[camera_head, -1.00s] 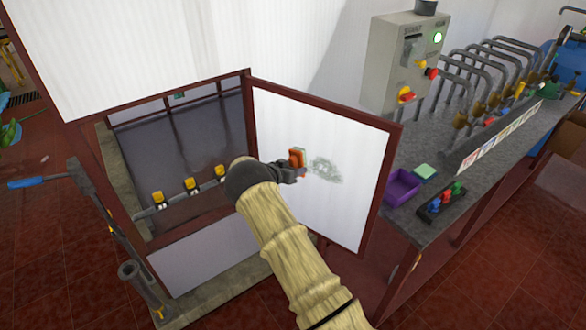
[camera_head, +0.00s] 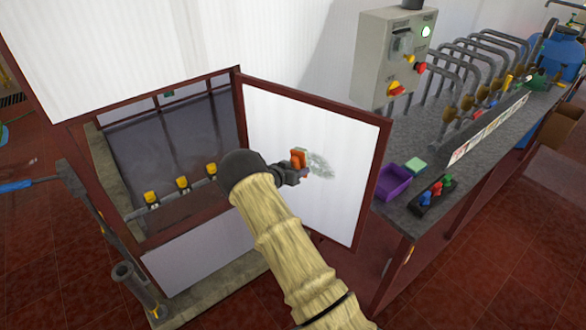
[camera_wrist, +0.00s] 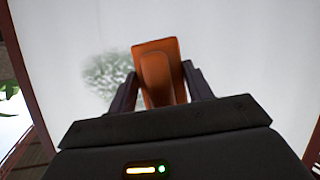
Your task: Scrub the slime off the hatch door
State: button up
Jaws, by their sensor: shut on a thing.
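The hatch door (camera_head: 345,130) is a white panel in a dark red frame, swung open to the right of the hatch opening. A grey-green slime smear (camera_head: 321,164) marks its middle; in the wrist view the slime (camera_wrist: 106,75) lies left of my gripper. My gripper (camera_head: 296,172) is shut on an orange scrubber (camera_head: 299,159), which also shows between the fingers in the wrist view (camera_wrist: 158,75). The scrubber is at the door, beside the slime; I cannot tell whether it touches the panel.
A grey control box (camera_head: 393,60) hangs on the wall behind. To the right, a grey bench carries a purple tray (camera_head: 391,182), a green sponge (camera_head: 415,165) and several pipes. Valves with yellow handles (camera_head: 182,184) line the hatch opening. A blue-handled tool leans at left.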

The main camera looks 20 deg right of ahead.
jog(key=shift+s+d, duration=0.8)
jog(key=shift+s, duration=0.15)
jog(key=shift+s+d+r+b, duration=0.1)
jog(key=shift+s+d+b, duration=0.35)
jog(key=shift+s+d, duration=0.85)
jog(key=shift+s, duration=0.1)
jog(key=shift+s+d, duration=0.1)
jog(key=shift+d, duration=0.05)
jog(key=shift+s+d+b, duration=0.25)
jog(key=shift+s+d, duration=0.25)
jog(key=shift+s, duration=0.15)
jog(key=shift+s+d+b, duration=0.25)
jog(key=shift+s+d, duration=0.2)
jog(key=shift+s, duration=0.2)
jog(key=shift+s+d+b, duration=0.3)
jog(key=shift+s+d, duration=0.25)
jog(key=shift+s, duration=0.2)
jog(key=shift+s+d+b, duration=0.3)
jog(key=shift+s+d, duration=0.2)
jog(key=shift+s, duration=0.2)
